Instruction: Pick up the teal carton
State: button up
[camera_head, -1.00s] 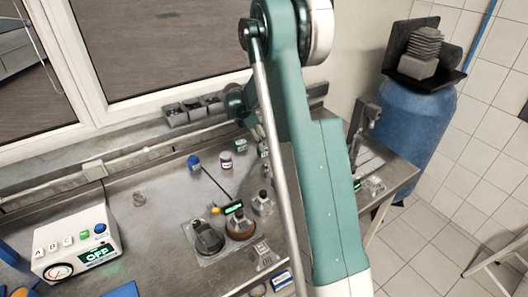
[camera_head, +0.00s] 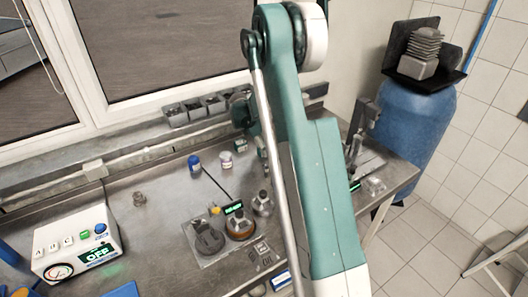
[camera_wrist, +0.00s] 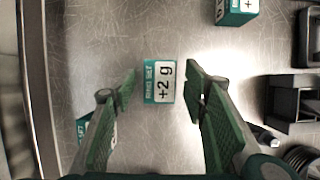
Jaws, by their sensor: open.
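A small teal carton (camera_wrist: 150,84) with a white label reading "+2 g" and "RING SET" lies on the metal bench in the wrist view. My gripper (camera_wrist: 160,76) is open, with one green finger on each side of this carton and visible gaps between. A second teal carton (camera_wrist: 234,17) shows at the top right edge, and part of a third (camera_wrist: 82,128) shows behind the left finger. In the head view a small teal carton (camera_head: 262,148) stands beside my arm; I cannot tell which one it is. My arm hides the gripper there.
Dark bins (camera_wrist: 294,103) stand at the right in the wrist view. In the head view a tray with round parts (camera_head: 209,240), a blue-capped bottle (camera_head: 194,164) and a control box (camera_head: 75,247) stand on the bench (camera_head: 150,260). A blue barrel (camera_head: 415,120) is at right.

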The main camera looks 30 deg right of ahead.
jog(key=shift+d+f, duration=0.25)
jog(key=shift+f, duration=0.35)
jog(key=c, duration=1)
